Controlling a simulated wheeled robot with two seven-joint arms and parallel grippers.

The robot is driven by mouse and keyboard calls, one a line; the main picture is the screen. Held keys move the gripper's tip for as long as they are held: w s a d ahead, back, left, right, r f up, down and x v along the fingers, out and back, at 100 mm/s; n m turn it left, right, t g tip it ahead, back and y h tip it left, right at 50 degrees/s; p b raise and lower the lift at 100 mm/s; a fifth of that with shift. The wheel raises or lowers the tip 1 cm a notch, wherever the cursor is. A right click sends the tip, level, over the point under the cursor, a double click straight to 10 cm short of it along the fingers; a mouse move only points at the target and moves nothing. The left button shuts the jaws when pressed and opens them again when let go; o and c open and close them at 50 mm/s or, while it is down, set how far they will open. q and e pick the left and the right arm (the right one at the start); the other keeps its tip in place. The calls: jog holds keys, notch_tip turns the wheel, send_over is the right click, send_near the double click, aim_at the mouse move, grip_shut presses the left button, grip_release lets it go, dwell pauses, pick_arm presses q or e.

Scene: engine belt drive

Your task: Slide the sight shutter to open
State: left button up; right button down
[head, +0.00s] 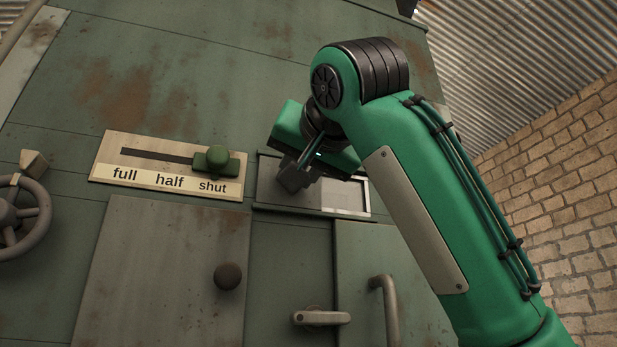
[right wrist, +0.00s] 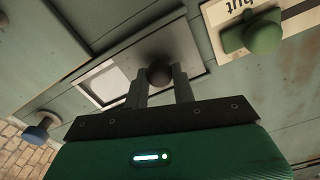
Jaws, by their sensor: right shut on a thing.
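The sight shutter (head: 268,192) is a grey plate in a dark frame on the green panel, in the middle of the head view. It covers the left part of the opening, and a pale window (head: 345,199) shows at the right. In the right wrist view the shutter plate (right wrist: 187,42) carries a dark round knob (right wrist: 160,73). My right gripper (head: 291,182) is at the shutter, its two fingers (right wrist: 161,82) shut on the knob, one on each side. In the head view the gripper hides the knob. My left gripper is not in view.
Left of the shutter is a slider plate marked full, half, shut (head: 165,181), its green knob (head: 217,160) at shut. Below are a round dark knob (head: 228,276), a lever handle (head: 320,317) and a curved handle (head: 385,300). A handwheel (head: 20,215) is far left; a blue knob (right wrist: 38,132) shows too.

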jog(key=c, duration=1.3)
grip_release()
jog(key=shift+s+a, duration=0.1)
jog(key=shift+a, duration=0.1)
jog(key=shift+c, duration=0.2)
jog(key=shift+o, duration=1)
jog(key=shift+a, duration=0.1)
pick_arm(q)
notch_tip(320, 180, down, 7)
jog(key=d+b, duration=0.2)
jog(key=b, duration=0.5)
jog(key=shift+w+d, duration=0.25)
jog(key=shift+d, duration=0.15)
pick_arm(e)
jog(key=v, duration=1.3)
jog(key=shift+s+d, duration=0.2)
jog(key=shift+s, duration=0.15)
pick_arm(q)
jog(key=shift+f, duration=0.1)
